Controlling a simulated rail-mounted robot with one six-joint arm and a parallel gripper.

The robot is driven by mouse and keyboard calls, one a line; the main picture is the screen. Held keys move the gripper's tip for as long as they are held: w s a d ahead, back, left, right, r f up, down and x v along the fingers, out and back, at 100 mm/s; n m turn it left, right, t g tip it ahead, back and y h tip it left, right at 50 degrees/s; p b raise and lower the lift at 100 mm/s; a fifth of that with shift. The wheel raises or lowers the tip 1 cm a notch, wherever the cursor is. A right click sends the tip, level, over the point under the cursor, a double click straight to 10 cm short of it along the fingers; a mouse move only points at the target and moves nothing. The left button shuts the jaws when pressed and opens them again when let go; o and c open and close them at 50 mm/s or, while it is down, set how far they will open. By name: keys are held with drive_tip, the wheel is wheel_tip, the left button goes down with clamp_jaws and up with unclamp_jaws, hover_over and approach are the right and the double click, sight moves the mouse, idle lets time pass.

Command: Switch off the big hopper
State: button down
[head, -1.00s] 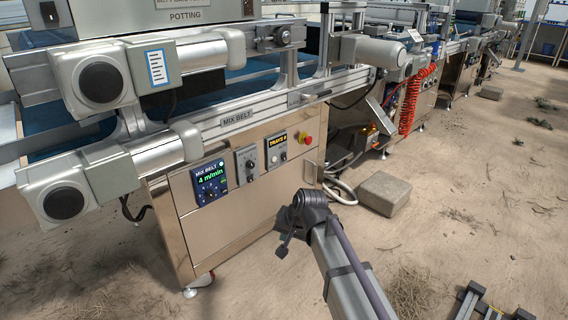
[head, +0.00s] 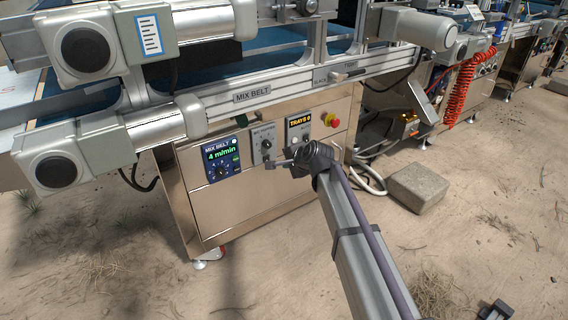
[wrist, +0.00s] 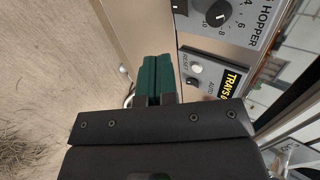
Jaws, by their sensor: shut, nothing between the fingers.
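The hopper control plate (head: 264,146) is a grey panel on the steel cabinet front, with a dark dial; its label is too small to read in the head view. In the wrist view the plate (wrist: 245,14) is cut off at the top; its label ends in "HOPPER". A black numbered dial (wrist: 217,13) shows there, with a dark part at the top edge beside it. My gripper (head: 271,165) is in front of the cabinet just below this plate. In the wrist view my gripper's teal fingers (wrist: 155,70) are together and empty, apart from the dial.
A "TRAYS" panel (head: 299,130) with a white button (wrist: 195,69) sits right of the hopper plate. A red emergency knob (head: 331,120) is beside it. The blue mix belt display (head: 222,159) is to the left. A concrete block (head: 418,188) lies on the sandy floor.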

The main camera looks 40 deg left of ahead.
sight(268, 159)
drive_tip(key=w+a+f+b, duration=0.1)
drive_tip(key=a, duration=0.2)
drive_tip(key=w+a+f+b, duration=0.1)
drive_tip(key=a+f, duration=0.1)
drive_tip(key=a, duration=0.1)
drive_tip(key=w+a+f+b, duration=0.1)
drive_tip(key=a+b, duration=0.1)
drive_tip(key=a, duration=0.1)
drive_tip(key=shift+w+a+f, duration=0.35)
drive_tip(key=shift+a+f, duration=0.05)
